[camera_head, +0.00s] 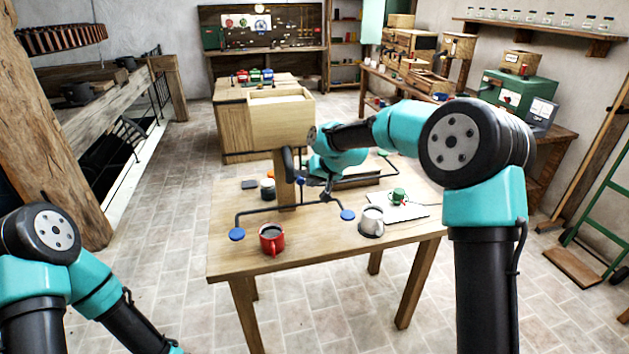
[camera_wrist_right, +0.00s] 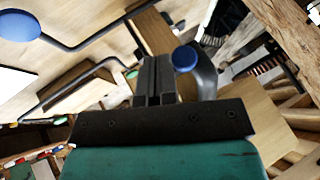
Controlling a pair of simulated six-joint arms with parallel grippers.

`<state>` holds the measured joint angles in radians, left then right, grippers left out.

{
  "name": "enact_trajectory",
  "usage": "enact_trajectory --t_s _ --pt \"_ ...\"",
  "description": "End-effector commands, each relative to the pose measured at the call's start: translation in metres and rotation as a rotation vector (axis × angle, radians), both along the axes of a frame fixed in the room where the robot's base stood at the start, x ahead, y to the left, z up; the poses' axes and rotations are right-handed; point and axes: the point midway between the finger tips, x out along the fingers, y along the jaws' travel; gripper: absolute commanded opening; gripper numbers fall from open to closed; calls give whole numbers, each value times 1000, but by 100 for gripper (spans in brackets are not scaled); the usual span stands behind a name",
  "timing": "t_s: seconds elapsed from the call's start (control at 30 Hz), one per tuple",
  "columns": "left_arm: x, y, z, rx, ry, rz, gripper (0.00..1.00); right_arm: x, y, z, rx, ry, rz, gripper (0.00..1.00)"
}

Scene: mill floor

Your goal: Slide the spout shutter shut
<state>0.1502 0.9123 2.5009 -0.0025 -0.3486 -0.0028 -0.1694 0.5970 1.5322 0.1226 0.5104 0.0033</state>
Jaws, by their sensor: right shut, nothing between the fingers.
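A pale wooden hopper box (camera_head: 281,120) stands on a post above the table. A dark curved spout (camera_head: 288,162) shows below its front; a dark grey curved piece, apparently the spout, is also in the right wrist view (camera_wrist_right: 205,72). I cannot make out the shutter clearly. Black rods carry blue knobs, one at the left (camera_head: 237,234) and one at the right (camera_head: 347,215). My right gripper (camera_head: 327,196) is shut and empty, close in front of the post. In the right wrist view its fingers (camera_wrist_right: 155,78) lie beside a blue knob (camera_wrist_right: 185,58). My left gripper is out of view.
On the table (camera_head: 230,262) stand a red mug (camera_head: 272,239), a white mug (camera_head: 371,221), a dark-and-white cup (camera_head: 267,188) and a green mug (camera_head: 398,196) on a pale board (camera_head: 411,212).

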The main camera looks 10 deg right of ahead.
Motion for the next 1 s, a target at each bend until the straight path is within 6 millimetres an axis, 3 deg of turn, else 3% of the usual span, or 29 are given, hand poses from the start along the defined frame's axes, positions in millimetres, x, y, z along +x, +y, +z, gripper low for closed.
enact_trajectory --t_s 0.13,0.43,0.83,1.0 --pt "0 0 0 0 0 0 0 0 7 0 0 0 2 0" --pt "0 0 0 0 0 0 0 -1 46 0 0 -1 2 0" --pt "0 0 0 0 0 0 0 -2 46 -1 0 1 2 0" --pt "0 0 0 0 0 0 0 -3 34 -2 2 2 -1 0"
